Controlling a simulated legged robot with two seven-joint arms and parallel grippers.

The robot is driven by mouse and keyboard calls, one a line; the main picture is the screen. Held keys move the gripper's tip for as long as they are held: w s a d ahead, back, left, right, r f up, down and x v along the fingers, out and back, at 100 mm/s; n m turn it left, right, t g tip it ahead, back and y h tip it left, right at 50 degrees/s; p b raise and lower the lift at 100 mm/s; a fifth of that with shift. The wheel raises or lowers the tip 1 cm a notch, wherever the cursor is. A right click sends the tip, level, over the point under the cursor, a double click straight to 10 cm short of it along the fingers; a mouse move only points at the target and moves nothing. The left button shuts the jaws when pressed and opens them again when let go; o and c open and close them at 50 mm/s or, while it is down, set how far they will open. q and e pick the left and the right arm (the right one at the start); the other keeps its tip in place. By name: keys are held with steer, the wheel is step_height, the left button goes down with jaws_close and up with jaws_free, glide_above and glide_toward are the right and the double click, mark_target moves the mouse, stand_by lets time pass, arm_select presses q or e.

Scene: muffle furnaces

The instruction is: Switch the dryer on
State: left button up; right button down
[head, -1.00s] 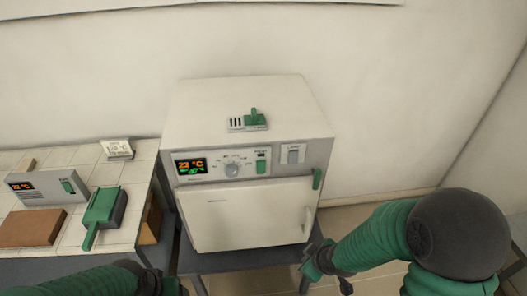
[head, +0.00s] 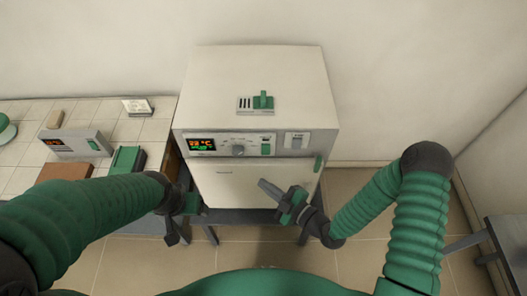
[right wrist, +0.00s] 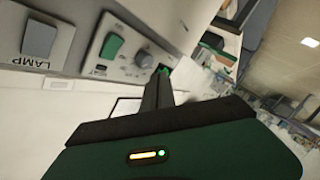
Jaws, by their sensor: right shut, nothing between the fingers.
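The dryer (head: 262,75) is a white box with a shut front door (head: 225,185). Its front panel has a lit display (head: 201,145), a round knob (head: 238,151), a green rocker switch (head: 266,149) and a pale lamp switch (head: 297,141). In the right wrist view the green switch (right wrist: 112,46), the knob (right wrist: 143,61) and the lamp switch (right wrist: 40,38) show close up. My right gripper (head: 265,187) is shut and empty, in front of the door and below the panel, apart from the switch. My left gripper (head: 178,225) hangs left of the dryer; its finger gap is unclear.
A green slider (head: 263,101) sits on the dryer's top and a green handle (head: 319,162) on its right edge. A tiled bench (head: 110,110) at left holds a small display unit (head: 75,143), a brown block and a green-topped device.

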mark_target(266, 150)
arm_select(q)
steer(key=shift+d+f+b, duration=0.85)
steer(key=shift+f+b, duration=0.05)
steer(key=shift+b, duration=0.1)
arm_select(e)
steer(key=w, duration=0.3)
steer(key=w+d, duration=0.1)
steer(key=w, duration=0.2)
steer(key=w+f, duration=0.1)
steer(key=w, duration=0.1)
steer(key=shift+w+d, duration=0.25)
steer(key=shift+w, duration=0.15)
arm_select(q)
steer(key=shift+a, duration=0.1)
arm_select(e)
steer(key=shift+a, duration=0.1)
arm_select(q)
steer(key=shift+a, duration=0.3)
arm_select(e)
steer(key=shift+a, duration=0.25)
arm_select(q)
steer(key=shift+d, duration=0.25)
arm_select(e)
steer(key=shift+d, duration=0.25)
arm_select(q)
steer(key=shift+a, duration=0.15)
arm_select(e)
steer(key=shift+a, duration=0.15)
